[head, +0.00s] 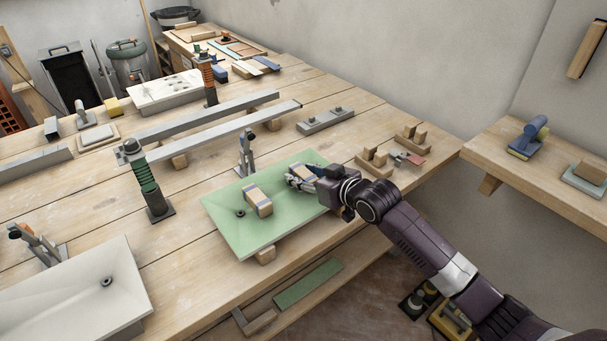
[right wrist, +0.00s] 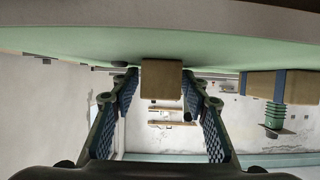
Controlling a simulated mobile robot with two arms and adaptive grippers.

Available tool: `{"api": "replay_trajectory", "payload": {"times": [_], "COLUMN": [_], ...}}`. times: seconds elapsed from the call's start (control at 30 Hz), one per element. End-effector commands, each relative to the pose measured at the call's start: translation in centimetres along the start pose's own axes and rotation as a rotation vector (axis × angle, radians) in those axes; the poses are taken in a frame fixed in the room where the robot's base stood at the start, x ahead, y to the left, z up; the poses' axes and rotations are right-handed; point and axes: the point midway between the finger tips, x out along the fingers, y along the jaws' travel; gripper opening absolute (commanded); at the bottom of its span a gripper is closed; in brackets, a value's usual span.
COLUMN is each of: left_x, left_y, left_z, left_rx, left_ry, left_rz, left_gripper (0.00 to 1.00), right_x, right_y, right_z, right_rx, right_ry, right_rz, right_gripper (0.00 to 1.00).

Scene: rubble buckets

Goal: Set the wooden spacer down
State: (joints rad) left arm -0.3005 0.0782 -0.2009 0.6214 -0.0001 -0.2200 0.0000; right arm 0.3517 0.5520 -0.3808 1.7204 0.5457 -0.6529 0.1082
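A small wooden spacer (right wrist: 161,79) shows in the right wrist view between the fingertips of my right gripper (right wrist: 161,92), against the green board surface. Both fingers lie close along its sides. In the head view my right gripper (head: 301,176) is low over the right part of the pale green board (head: 226,224), and the spacer is mostly hidden by it. A wooden block with a blue and white band (head: 257,201) lies on the board left of the gripper; it also shows at the right of the right wrist view (right wrist: 258,84). My left gripper is not in view.
A clamp (head: 246,155) stands at the board's back edge. A green-spring post (head: 150,188) stands left. Long grey bars (head: 215,133) lie behind. Notched wooden blocks (head: 373,162) sit right of the gripper. A white panel (head: 75,295) is front left.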

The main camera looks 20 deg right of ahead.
Motion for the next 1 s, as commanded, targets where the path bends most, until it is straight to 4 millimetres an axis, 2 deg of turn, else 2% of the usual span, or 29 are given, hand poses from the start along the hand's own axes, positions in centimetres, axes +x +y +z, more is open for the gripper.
{"api": "replay_trajectory", "payload": {"times": [0.27, 0.37, 0.47, 0.8, 1.0], "left_x": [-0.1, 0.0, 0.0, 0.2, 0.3], "left_y": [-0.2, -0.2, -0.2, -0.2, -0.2], "left_z": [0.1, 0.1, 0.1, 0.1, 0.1], "left_rx": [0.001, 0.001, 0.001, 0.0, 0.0], "left_ry": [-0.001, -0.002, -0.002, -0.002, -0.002], "left_rz": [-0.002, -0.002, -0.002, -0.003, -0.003], "left_gripper": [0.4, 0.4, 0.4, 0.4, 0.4], "right_x": [-0.1, -0.7, -2.1, -8.9, -11.5], "right_y": [0.0, 0.1, 0.1, 0.0, 0.0], "right_z": [-0.2, -0.2, -0.2, -0.1, -0.2], "right_rx": [0.0, -0.001, -0.001, -0.004, 0.0], "right_ry": [0.001, -0.002, 0.0, -0.002, -0.001], "right_rz": [0.0, 0.001, 0.0, 0.0, 0.0], "right_gripper": [0.42, 0.42, 0.42, 0.42, 0.42]}}
